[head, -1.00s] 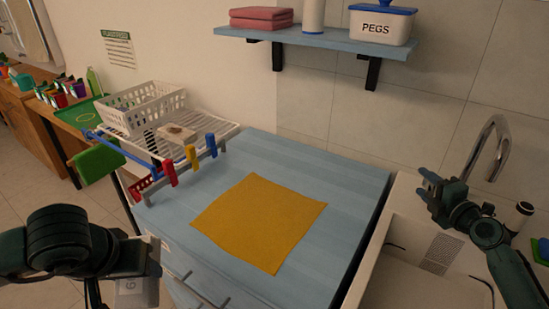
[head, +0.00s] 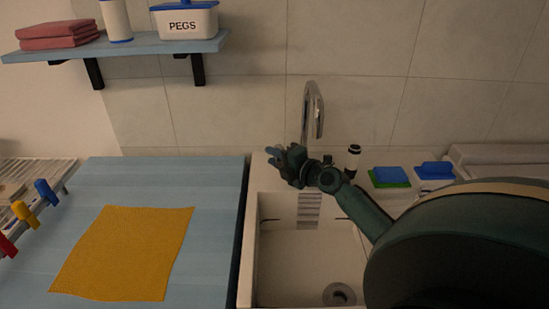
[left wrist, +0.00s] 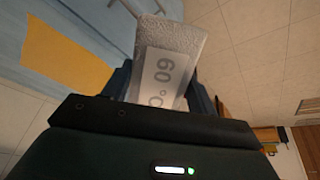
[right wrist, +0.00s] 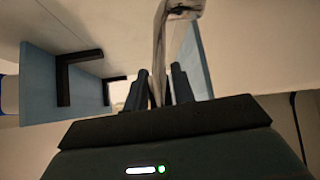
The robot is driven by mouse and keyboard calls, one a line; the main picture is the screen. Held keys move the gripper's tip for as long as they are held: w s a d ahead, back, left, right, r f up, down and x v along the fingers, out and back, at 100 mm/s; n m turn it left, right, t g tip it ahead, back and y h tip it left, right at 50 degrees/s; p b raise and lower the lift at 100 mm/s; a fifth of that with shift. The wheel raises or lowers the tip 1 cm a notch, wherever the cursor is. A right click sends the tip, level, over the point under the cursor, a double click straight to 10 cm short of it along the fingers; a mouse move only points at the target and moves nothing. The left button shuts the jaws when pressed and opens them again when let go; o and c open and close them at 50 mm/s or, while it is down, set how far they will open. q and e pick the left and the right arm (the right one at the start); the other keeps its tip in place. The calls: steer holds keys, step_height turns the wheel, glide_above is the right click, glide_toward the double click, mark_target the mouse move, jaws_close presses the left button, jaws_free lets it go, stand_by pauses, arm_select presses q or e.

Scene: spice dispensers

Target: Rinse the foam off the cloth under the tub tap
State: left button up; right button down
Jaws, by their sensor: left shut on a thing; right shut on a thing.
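My left gripper (left wrist: 165,90) is out of the head view. In the left wrist view it is shut on a pale grey, rough-textured piece (left wrist: 170,36) with a "60 °C" label; I cannot tell for sure that this is the cloth. A flat yellow cloth (head: 125,252) lies on the blue counter. The chrome tap (head: 313,108) arches over the tub (head: 268,285). My right gripper (head: 274,154) is just left of the tap. In the right wrist view a thin grey stem (right wrist: 158,60) runs between its closed fingers, seemingly part of the tap. No running water shows.
The blue counter (head: 215,200) borders the tub on the left. A shelf (head: 130,46) holds a PEGS box (head: 185,24). Coloured pegs (head: 24,213) sit on the rack at left. A dark bottle (head: 352,160) and a blue-green sponge (head: 390,176) stand behind the tub. The drain (head: 339,294) is open to view.

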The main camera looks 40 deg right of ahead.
arm_select(q)
steer(key=shift+f+b, duration=0.3)
arm_select(e)
steer(key=shift+d+r+g, duration=0.1)
steer(key=shift+r+g, duration=0.2)
steer(key=c, duration=1.2)
jaws_free()
steer(key=shift+o, duration=0.2)
arm_select(q)
steer(key=shift+f+b, duration=0.95)
steer(key=shift+f, duration=0.1)
arm_select(e)
steer(key=a+v, duration=0.1)
steer(key=v, duration=1.1)
steer(key=shift+d, duration=0.5)
steer(key=shift+r, duration=0.1)
